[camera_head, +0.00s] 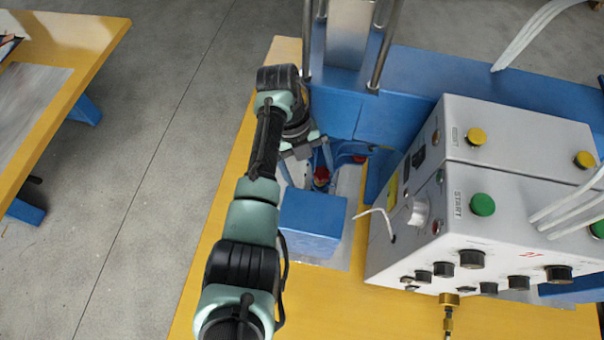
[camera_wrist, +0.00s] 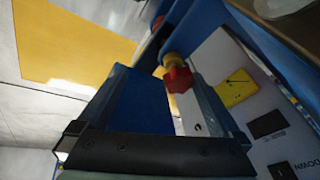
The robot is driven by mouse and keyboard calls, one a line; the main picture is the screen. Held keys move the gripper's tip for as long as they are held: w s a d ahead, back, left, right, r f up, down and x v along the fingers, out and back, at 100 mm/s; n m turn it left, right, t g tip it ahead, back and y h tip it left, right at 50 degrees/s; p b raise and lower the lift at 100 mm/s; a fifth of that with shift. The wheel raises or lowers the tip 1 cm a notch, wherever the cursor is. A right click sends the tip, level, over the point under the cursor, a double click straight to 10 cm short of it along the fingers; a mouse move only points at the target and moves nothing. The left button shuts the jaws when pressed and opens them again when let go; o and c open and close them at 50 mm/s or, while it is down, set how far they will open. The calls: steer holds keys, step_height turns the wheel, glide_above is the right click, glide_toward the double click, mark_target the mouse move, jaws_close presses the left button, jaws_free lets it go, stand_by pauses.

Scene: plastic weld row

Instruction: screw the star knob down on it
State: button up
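A red star-shaped knob (camera_wrist: 178,80) sits at the end of a yellowish collar (camera_wrist: 173,61) in the wrist view. In the head view, the red part (camera_head: 321,177) shows low beside the blue block (camera_head: 312,215), partly hidden by my gripper. My gripper (camera_wrist: 160,78) is open, its two fingers wide apart. The knob appears in the gap between the fingertips, nearer the right finger. I see no finger closed on it, and cannot tell its exact depth. In the head view, my gripper (camera_head: 308,162) points down above the blue block's far side.
A grey control box (camera_head: 490,220) with buttons and knobs stands close on the right. Metal posts (camera_head: 384,45) and a blue machine frame (camera_head: 340,110) rise behind. The yellow bench top (camera_head: 225,215) is clear on the left. Another yellow table (camera_head: 85,35) stands far left.

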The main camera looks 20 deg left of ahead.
mark_target(320, 175)
steer(key=r, duration=0.1)
steer(key=d+r+p, duration=0.1)
steer(key=d+r+n+g+p, duration=0.1)
steer(key=shift+s+d+y, duration=0.2)
steer(key=shift+s+y, duration=0.1)
steer(key=n, duration=0.1)
steer(key=n+p, duration=0.1)
steer(key=w+n+p, duration=0.1)
steer(key=shift+f+t+h, duration=0.25)
steer(key=shift+t+h, duration=0.05)
steer(key=shift+h, duration=0.1)
steer(key=n+p, duration=0.1)
steer(key=w+n+t+p, duration=0.1)
steer(key=n, duration=0.1)
steer(key=w+n+p, duration=0.1)
steer(key=shift+d+f+n+h, duration=0.3)
steer(key=shift+d+f+n, duration=0.1)
steer(key=shift+w+d+f+n+t+p, duration=0.1)
steer(key=shift+w+d+n+t+p, duration=0.15)
steer(key=shift+n+t+p, duration=0.45)
steer(key=n, duration=0.2)
steer(key=d+n+t+p, duration=0.1)
steer(key=n, duration=0.2)
steer(key=f+n+t+y, duration=0.1)
steer(key=n, duration=0.1)
steer(key=shift+d+n+p, duration=0.2)
steer(key=shift+n+p, duration=0.1)
steer(key=shift+p, duration=0.05)
steer(key=shift+d, duration=0.1)
steer(key=shift+s, duration=0.1)
